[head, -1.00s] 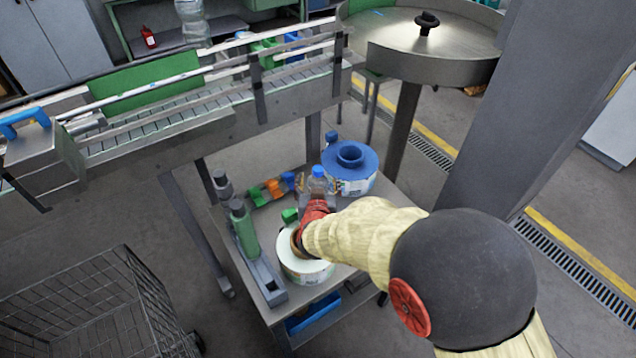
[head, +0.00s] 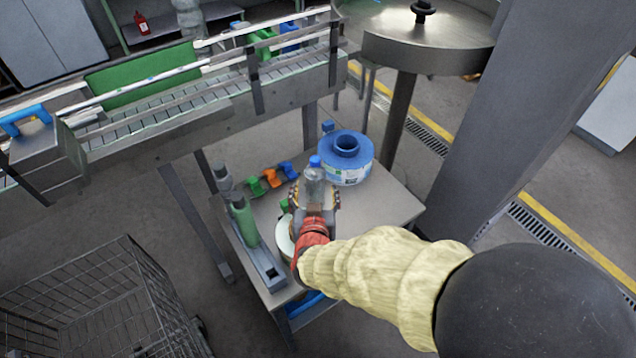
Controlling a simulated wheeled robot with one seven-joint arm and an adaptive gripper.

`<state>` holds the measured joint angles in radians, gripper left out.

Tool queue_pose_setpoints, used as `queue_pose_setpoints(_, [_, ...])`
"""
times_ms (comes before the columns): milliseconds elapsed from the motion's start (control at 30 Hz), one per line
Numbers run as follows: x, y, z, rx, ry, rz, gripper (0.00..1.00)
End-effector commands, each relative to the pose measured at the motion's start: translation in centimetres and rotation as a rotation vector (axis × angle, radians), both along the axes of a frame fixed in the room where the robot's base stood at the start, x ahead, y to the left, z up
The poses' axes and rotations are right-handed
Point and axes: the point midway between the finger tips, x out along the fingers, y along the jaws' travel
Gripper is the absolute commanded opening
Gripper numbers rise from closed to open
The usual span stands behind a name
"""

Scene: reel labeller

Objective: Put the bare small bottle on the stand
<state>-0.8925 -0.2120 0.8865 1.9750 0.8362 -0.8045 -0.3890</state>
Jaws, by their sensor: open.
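The bare small bottle (head: 314,184) is clear with a blue cap and stands upright near the middle of the table. My gripper (head: 316,196) is open, its fingers on either side of the bottle's lower part as seen from the head view. Whether the fingers touch it I cannot tell; the bottle's base is hidden by the gripper. A long grey stand (head: 269,272) lies along the table's left edge. A green bottle (head: 243,222) and a grey-topped bottle (head: 224,180) are upright at its far part.
A blue label reel (head: 346,160) sits behind the bottle. A white reel (head: 284,235) is partly hidden by my wrist. Green, orange and blue clips (head: 271,178) lie at the back. The table's right part (head: 390,205) is bare. A conveyor (head: 170,110) runs behind.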

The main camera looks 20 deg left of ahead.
Motion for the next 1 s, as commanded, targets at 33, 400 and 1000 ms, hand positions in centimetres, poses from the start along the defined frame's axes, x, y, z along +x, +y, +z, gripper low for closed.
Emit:
queue_pose_setpoints(33, [-0.2,0.0,0.1,0.000,0.000,0.001,0.65])
queue_pose_setpoints(400, [0.1,-0.5,1.0,0.017,0.016,0.003,0.65])
queue_pose_setpoints(1000, [-8.5,-23.8,16.3,0.015,0.478,-0.037,0.65])
